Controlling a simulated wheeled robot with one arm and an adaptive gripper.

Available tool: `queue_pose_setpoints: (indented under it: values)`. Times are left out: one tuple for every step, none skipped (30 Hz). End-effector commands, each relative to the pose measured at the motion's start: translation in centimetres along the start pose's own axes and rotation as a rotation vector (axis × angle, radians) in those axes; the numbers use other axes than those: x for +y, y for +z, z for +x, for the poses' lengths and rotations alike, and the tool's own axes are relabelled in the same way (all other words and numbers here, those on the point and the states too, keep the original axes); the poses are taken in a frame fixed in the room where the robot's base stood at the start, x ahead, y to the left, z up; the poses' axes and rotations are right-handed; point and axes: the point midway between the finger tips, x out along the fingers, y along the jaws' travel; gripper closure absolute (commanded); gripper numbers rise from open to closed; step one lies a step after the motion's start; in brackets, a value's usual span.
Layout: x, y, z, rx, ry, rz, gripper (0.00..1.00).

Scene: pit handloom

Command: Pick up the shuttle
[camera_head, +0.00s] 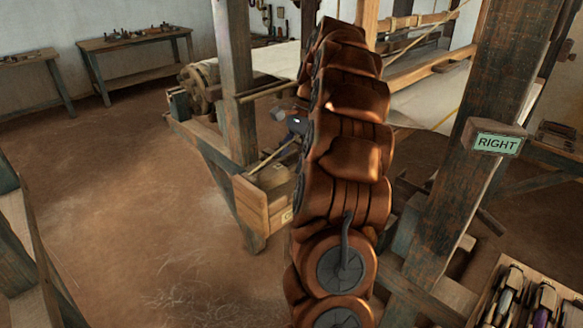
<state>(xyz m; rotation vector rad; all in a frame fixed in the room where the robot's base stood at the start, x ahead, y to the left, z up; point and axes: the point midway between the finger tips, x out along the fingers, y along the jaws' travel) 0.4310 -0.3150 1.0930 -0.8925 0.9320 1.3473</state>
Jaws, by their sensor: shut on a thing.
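My gripper (295,123) shows only in part, as a small dark grey form at the left edge of my copper-coloured arm, above a wooden box on the loom. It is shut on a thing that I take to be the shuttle. My arm hides most of the jaws and of what they hold, so its shape and tilt cannot be made out. The open wooden box (257,207) is at the loom's near left end, with a thin rod slanting up from it. Several other shuttles (508,296) with coloured thread lie in a tray at the bottom right.
A thick loom post (232,85) stands left of my gripper. Another post (470,140) stands to the right, with a green "RIGHT" sign (496,143). White cloth (275,60) lies behind. A bench (135,42) stands at the back wall. The floor at left is clear.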

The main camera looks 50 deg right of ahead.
Motion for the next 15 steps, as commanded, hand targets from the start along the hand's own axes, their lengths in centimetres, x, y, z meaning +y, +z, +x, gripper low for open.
queue_pose_setpoints:
  values:
    - [0.3,-0.7,-0.3,0.002,-0.003,0.004,0.89]
    - [0.5,-1.0,-0.5,0.003,-0.004,0.004,0.89]
    - [0.7,-1.4,-0.7,0.003,-0.005,0.004,0.89]
    - [0.8,-1.6,-0.8,0.003,-0.005,0.004,0.89]
    - [1.0,-2.0,-0.9,0.002,-0.005,0.005,0.89]
    - [1.4,-2.3,-1.5,0.001,-0.004,0.006,0.89]
    - [1.6,-2.6,-1.8,0.0,-0.003,0.006,0.89]
    - [1.8,-3.0,-2.0,0.0,-0.002,0.007,0.89]
    - [2.2,-3.6,-2.4,-0.001,-0.001,0.008,0.89]
    - [2.5,-4.1,-2.6,-0.001,-0.001,0.008,0.89]
    - [2.8,-4.5,-2.9,-0.001,-0.001,0.009,0.89]
    - [3.1,-5.1,-3.3,0.0,-0.001,0.008,0.89]
    - [3.4,-5.6,-3.6,0.0,-0.002,0.009,0.89]
    - [3.7,-6.1,-3.9,0.001,-0.002,0.008,0.89]
    - [4.1,-6.7,-4.3,0.001,-0.003,0.009,0.89]
